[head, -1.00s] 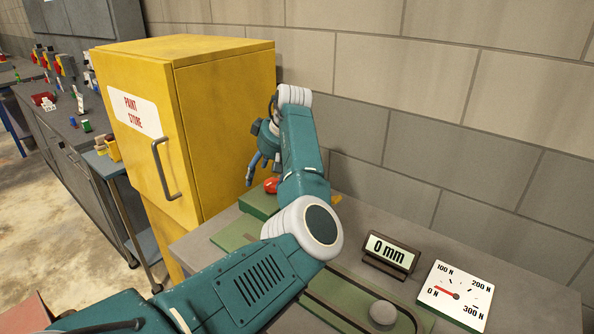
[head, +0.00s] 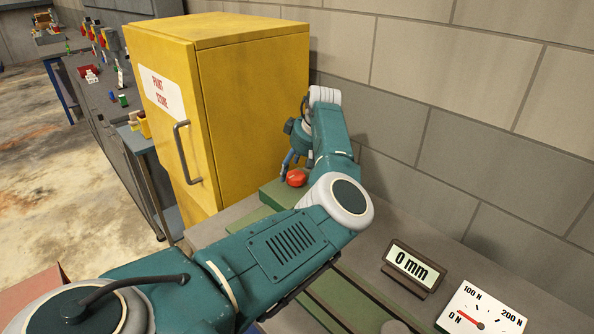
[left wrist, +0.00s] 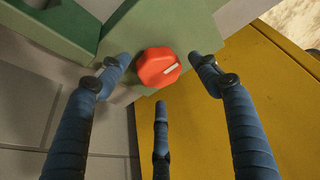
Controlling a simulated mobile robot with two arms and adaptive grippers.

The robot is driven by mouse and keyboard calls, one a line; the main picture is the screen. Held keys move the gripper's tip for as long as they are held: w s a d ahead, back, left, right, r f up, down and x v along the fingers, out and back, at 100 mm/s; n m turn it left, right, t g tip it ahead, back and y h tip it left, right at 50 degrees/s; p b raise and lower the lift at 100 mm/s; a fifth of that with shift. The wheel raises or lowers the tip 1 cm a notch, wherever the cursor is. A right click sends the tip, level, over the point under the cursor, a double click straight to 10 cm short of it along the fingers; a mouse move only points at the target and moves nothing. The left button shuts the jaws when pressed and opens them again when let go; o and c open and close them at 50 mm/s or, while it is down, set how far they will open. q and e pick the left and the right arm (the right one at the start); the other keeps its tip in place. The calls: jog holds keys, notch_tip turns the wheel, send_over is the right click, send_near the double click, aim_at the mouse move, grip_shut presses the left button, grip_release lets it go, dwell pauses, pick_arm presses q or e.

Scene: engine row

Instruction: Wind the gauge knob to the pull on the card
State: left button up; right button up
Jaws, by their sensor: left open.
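The red gauge knob (left wrist: 158,67) has a white mark and sits on a green block (left wrist: 150,22) in the left wrist view. In the head view the knob (head: 296,178) shows beside my left gripper (head: 286,170). My left gripper (left wrist: 160,85) is open, with its blue fingers spread around the knob and none clearly touching it. The dial gauge (head: 482,314) is a white face marked in newtons, cut by the frame edge, its red needle near 0 N. A display (head: 414,268) reads 0 mm. I see no card with a pull on it. My right gripper is out of view.
A yellow paint store cabinet (head: 250,100) stands close behind and left of my left gripper. A block wall (head: 430,100) runs along the back of the grey bench (head: 375,245). My left arm covers much of the green rig.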

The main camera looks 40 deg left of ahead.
pick_arm(q)
jog(key=shift+a+f, duration=0.35)
jog(key=shift+f, duration=0.3)
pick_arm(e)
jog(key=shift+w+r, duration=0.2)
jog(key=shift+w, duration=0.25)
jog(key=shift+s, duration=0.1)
pick_arm(q)
jog(key=shift+c, duration=1.1)
jog(key=c, duration=0.9)
jog(key=shift+o, duration=0.2)
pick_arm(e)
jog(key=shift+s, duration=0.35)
pick_arm(q)
jog(key=shift+r, duration=0.1)
